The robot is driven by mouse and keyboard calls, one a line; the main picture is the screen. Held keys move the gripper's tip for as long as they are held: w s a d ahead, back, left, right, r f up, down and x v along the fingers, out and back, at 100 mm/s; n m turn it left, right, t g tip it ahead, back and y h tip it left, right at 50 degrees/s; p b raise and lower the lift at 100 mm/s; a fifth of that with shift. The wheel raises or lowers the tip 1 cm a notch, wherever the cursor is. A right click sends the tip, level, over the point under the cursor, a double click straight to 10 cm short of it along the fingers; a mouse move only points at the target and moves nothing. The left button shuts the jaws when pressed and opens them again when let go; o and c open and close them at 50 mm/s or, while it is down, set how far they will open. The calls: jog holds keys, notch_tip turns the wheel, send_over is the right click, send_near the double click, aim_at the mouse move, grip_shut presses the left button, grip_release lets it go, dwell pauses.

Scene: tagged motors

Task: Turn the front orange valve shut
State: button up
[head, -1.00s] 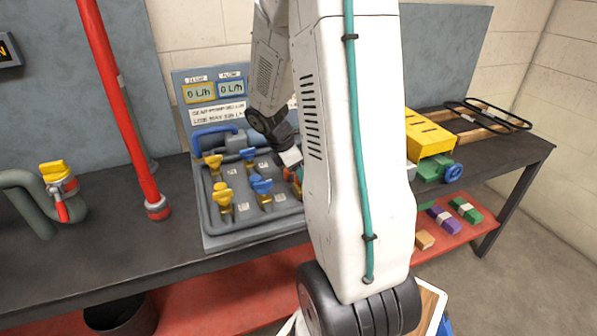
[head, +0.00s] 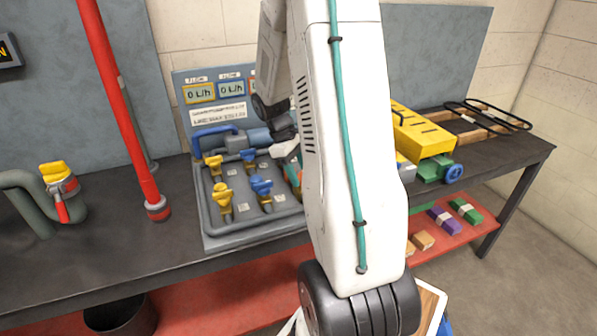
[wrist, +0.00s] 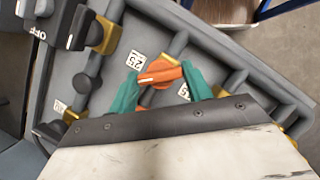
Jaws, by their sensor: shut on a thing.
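An orange valve (wrist: 162,74) sits on a grey pipe of the valve panel in the wrist view. Its bar handle has a white mark near the left end and lies slantwise across the pipe. My gripper (wrist: 161,87) has one teal finger on each side of this handle and is shut on it. In the head view my white arm hides most of the gripper and the orange valve. The valve panel (head: 216,245) stands on the dark bench there.
Yellow valves (head: 223,193) and a blue valve (head: 262,187) stand close by on the panel. A red upright pipe (head: 125,120) rises at the left. A yellow box (head: 423,138) sits right of my arm. The bench between red pipe and panel is clear.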

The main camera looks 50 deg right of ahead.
jog(key=m+y, duration=0.1)
jog(key=m, duration=0.3)
jog(key=shift+d+m+y, duration=0.15)
jog(key=shift+m+y, duration=0.15)
jog(key=shift+y, duration=0.1)
jog(key=shift+d+m+t+y, duration=0.1)
jog(key=shift+m+t+y, duration=0.4)
jog(key=shift+m, duration=1.4)
jog(key=o, duration=1)
jog(key=v, duration=0.8)
jog(key=shift+d+f, duration=0.1)
